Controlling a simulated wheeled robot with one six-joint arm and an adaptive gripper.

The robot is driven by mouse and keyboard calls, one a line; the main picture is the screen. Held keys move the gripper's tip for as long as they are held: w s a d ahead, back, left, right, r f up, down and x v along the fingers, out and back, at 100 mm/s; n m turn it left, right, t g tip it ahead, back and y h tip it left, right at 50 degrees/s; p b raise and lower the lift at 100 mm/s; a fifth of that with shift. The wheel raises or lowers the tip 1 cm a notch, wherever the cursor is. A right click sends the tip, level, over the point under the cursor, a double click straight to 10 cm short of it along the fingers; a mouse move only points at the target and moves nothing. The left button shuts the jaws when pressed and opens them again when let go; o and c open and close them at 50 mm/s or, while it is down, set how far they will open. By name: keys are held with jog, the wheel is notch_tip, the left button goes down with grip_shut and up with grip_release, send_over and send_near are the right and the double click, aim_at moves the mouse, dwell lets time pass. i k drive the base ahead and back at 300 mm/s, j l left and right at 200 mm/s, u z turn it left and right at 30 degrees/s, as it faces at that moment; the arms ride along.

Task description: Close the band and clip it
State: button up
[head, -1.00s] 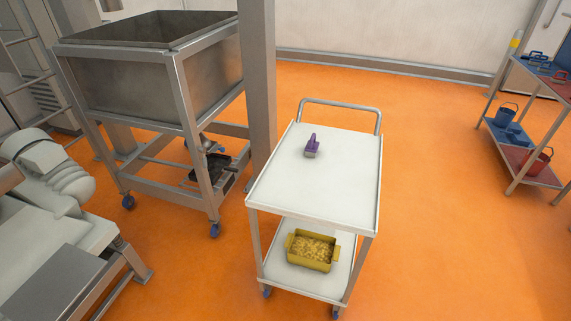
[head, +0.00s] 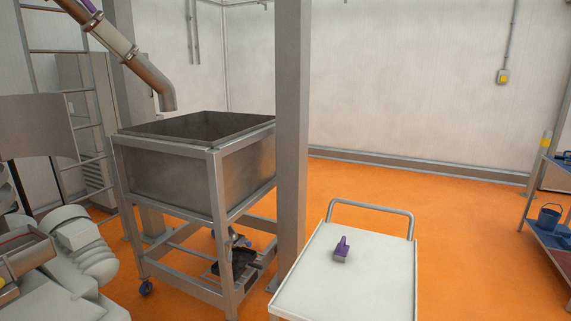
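No band or clip can be made out for certain in the head view. A steel pipe (head: 128,50) with a purple ring (head: 89,6) near its top slopes down from the upper left. Its bent lower end hangs over an open steel hopper (head: 180,172) on a wheeled frame. A small purple-handled tool (head: 341,249) lies on the white top of a trolley (head: 375,285). My gripper is not in view.
A grey post (head: 291,130) stands between the hopper and the trolley. Grey machinery (head: 80,255) fills the lower left. A rack (head: 550,205) with a blue bucket (head: 549,216) stands at the right edge. Orange floor (head: 460,240) is clear between trolley and rack.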

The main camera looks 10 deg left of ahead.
aim_at(33, 125)
jog(key=u, duration=1.8)
jog(key=i+l, duration=0.3)
jog(key=i, duration=0.1)
